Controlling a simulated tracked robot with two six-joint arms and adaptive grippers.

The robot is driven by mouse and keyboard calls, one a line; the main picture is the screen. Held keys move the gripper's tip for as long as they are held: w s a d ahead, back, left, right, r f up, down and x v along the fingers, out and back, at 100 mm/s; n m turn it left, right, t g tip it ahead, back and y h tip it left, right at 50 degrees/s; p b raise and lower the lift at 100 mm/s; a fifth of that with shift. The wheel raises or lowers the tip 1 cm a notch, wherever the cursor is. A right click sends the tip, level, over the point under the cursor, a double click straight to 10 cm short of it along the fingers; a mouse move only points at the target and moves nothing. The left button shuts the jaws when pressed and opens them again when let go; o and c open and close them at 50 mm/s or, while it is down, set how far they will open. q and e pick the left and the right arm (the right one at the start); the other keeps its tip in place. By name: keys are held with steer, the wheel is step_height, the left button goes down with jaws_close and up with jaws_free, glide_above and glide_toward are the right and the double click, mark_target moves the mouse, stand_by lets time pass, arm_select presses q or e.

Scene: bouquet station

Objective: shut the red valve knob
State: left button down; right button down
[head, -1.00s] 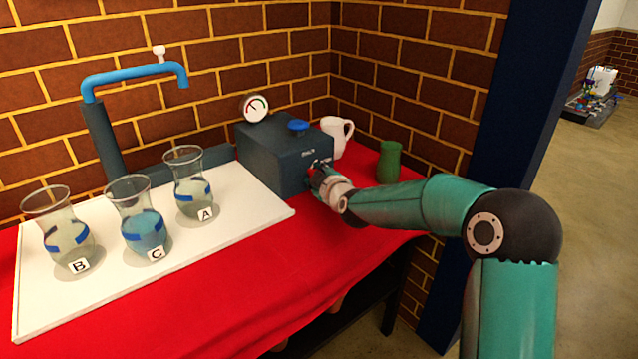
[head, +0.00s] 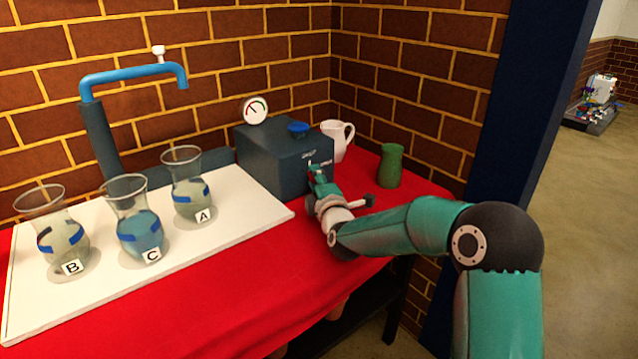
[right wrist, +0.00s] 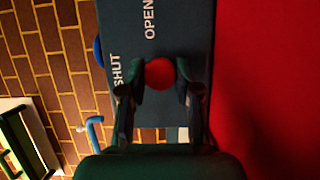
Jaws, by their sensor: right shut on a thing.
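The red valve knob (right wrist: 159,73) is a round red piece on the front face of the dark grey box (head: 270,160). White SHUT and OPEN labels are printed on that face beside it, and both read in the right wrist view. My right gripper (right wrist: 160,82) is shut on the knob, with one finger on each side of it. In the head view the right gripper (head: 315,172) is at the box's front face and hides the knob. My left gripper is not in view.
A blue knob (head: 298,128) and a gauge (head: 255,110) are on the box. A white jug (head: 335,139) and a green vase (head: 390,166) stand near it. Glass vases A (head: 190,185), B (head: 58,235) and C (head: 137,225) stand on a white board (head: 230,215).

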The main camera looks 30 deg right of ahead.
steer(key=shift+a+f+n, duration=0.25)
steer(key=shift+f+n, duration=0.05)
steer(key=shift+f, duration=0.05)
steer(key=c, duration=0.8)
jaws_free()
steer(key=shift+c, duration=0.2)
steer(key=shift+d+r, duration=0.1)
steer(key=shift+r, duration=0.05)
steer(key=v, duration=1.2)
